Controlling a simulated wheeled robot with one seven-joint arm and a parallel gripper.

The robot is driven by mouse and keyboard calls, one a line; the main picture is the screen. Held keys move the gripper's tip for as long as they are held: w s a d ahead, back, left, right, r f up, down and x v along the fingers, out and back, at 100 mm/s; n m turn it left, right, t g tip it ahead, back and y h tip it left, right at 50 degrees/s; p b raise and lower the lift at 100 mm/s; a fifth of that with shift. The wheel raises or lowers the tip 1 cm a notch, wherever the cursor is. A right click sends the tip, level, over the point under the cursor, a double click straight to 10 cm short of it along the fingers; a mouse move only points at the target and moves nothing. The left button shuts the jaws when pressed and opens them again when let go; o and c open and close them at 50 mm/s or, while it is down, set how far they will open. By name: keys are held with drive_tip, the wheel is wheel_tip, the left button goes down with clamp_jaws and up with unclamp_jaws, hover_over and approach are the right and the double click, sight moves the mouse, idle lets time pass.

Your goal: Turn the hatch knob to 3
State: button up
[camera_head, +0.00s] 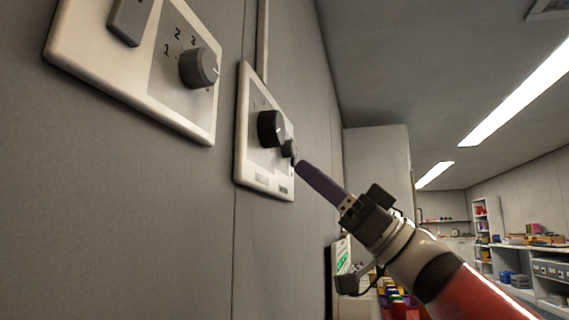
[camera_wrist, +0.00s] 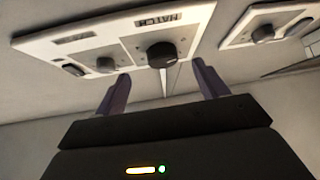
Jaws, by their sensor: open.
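The hatch knob (camera_head: 270,128) is the large black round knob on the farther pale wall panel (camera_head: 246,160). In the wrist view the same knob (camera_wrist: 161,54) sits beside an upside-down HATCH label (camera_wrist: 158,19). A small light mark shows on its face; the number it points to is unreadable. My gripper (camera_head: 299,166) has long purple fingers at the panel's right side. In the wrist view my gripper (camera_wrist: 160,80) is open and empty, one finger on either side of the knob's position. Its tips look short of the knob; the exact gap is unclear.
A smaller grey knob (camera_head: 290,150) sits on the same panel, close to my fingertips in the head view. A nearer panel (camera_head: 110,75) carries another grey knob (camera_head: 198,68) with numbers and a grey rectangular control. Shelves (camera_head: 488,225) stand far right.

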sight(281, 135)
drive_tip(key=shift+n+g+y, duration=0.3)
drive_tip(key=shift+n+g, duration=0.1)
drive_tip(key=shift+n, duration=0.2)
drive_tip(key=x, duration=0.2)
drive_tip(key=p+x, duration=0.1)
drive_tip(key=x, duration=0.1)
drive_tip(key=d+r+p+x, duration=0.1)
drive_tip(key=x, duration=0.1)
drive_tip(key=shift+s+a+r, duration=0.1)
drive_tip(key=shift+a+r, duration=0.15)
drive_tip(key=shift+a, duration=0.1)
drive_tip(key=shift+a+r+p, duration=0.4)
drive_tip(key=shift+a+p, duration=0.05)
drive_tip(key=shift+a, duration=0.05)
drive_tip(key=c, duration=1)
